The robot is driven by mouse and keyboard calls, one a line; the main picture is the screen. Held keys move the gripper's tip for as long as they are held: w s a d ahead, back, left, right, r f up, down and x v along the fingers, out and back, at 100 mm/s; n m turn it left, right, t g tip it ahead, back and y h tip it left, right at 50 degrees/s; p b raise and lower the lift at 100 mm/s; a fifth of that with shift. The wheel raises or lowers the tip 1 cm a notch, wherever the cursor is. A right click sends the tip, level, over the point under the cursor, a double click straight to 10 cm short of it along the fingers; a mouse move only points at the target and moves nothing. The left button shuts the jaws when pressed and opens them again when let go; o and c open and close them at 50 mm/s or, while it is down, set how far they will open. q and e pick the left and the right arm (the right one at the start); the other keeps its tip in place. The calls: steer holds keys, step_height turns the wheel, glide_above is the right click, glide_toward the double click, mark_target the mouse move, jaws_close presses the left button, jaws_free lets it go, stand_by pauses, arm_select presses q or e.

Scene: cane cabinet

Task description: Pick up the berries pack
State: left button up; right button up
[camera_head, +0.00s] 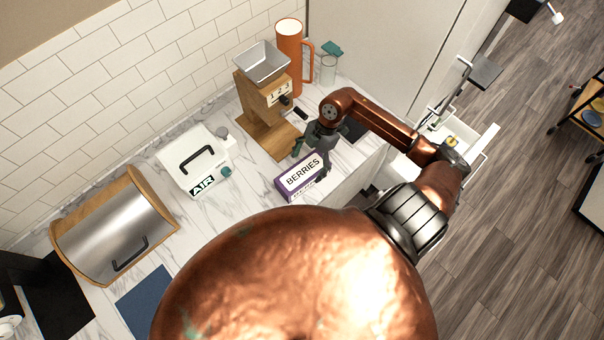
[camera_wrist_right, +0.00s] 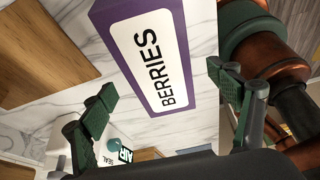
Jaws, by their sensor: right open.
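The berries pack (camera_head: 301,178) is a purple box with a white label reading BERRIES. It lies on the marble counter near its front edge. My right gripper (camera_head: 312,156) is open at the pack's far side, just above it in the head view. In the right wrist view the pack (camera_wrist_right: 155,55) shows between and beyond the two green-padded fingers of the gripper (camera_wrist_right: 163,82). The fingers look apart from it, and nothing is held. My left gripper is not in view.
A wooden grinder (camera_head: 262,105) with a metal hopper stands behind the gripper, beside an orange mug (camera_head: 289,50) and a glass jar (camera_head: 328,70). A white AIR container (camera_head: 195,163) and a bread box (camera_head: 115,228) stand left. Open drawers (camera_head: 480,150) lie right.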

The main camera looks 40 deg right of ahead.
mark_target(305, 170)
steer(key=shift+p+x, duration=0.65)
steer(key=shift+x, duration=1.95)
steer(key=shift+w+d, duration=0.1)
steer(key=c, duration=1.8)
steer(key=shift+c, duration=0.2)
